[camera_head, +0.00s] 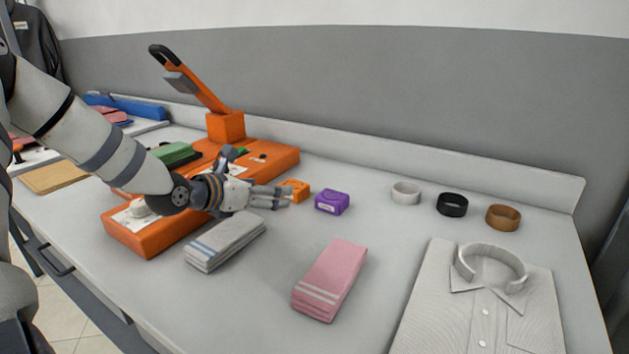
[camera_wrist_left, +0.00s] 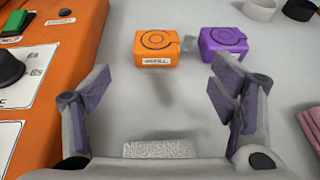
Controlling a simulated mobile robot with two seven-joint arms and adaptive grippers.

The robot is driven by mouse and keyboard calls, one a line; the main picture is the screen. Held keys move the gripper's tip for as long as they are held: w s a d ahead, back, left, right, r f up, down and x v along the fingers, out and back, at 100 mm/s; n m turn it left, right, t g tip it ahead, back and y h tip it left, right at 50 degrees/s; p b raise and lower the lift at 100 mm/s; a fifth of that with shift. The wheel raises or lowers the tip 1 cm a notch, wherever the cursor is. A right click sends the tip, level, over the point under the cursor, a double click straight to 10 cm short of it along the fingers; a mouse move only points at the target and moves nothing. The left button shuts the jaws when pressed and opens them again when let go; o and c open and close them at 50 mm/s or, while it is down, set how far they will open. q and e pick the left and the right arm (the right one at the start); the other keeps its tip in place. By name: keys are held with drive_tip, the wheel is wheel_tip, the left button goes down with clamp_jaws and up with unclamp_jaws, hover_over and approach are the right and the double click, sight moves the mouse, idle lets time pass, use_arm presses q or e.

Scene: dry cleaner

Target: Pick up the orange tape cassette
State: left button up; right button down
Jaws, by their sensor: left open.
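The orange tape cassette (camera_head: 297,189) is a small box on the white counter, to the right of the orange machine. In the left wrist view the orange cassette (camera_wrist_left: 156,48) lies ahead of the fingers, with a round mark on top and a label on its front. My left gripper (camera_head: 284,194) reaches in from the left, just short of it. In the wrist view the fingers (camera_wrist_left: 160,95) are spread open with nothing between them. The purple cassette (camera_head: 332,202) sits close by on the right, and also shows in the wrist view (camera_wrist_left: 225,44). My right gripper is not in view.
The orange machine (camera_head: 140,238) with a raised lever stands left of and under my arm. A grey folded towel (camera_head: 225,241) and a pink one (camera_head: 331,280) lie in front. White, black (camera_head: 452,204) and brown rings and a folded shirt (camera_head: 478,300) lie to the right.

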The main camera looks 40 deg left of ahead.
sight(294, 190)
use_arm(q)
drive_tip(key=shift+w+f, duration=0.15)
drive_tip(key=shift+w, duration=0.05)
drive_tip(key=shift+w+f, duration=0.2)
drive_tip(key=shift+w, duration=0.1)
drive_tip(key=x, duration=0.4)
drive_tip(key=shift+a+f+b, duration=0.1)
drive_tip(key=shift+f+b, duration=0.1)
drive_tip(key=shift+b, duration=0.1)
drive_tip(key=b+x, duration=0.1)
drive_tip(key=x, duration=0.1)
drive_tip(key=b+x, duration=0.1)
drive_tip(key=x, duration=0.2)
drive_tip(key=shift+w+a, duration=0.1)
drive_tip(key=shift+a, duration=0.15)
drive_tip(key=shift+r, duration=0.3)
drive_tip(key=c, duration=1.3)
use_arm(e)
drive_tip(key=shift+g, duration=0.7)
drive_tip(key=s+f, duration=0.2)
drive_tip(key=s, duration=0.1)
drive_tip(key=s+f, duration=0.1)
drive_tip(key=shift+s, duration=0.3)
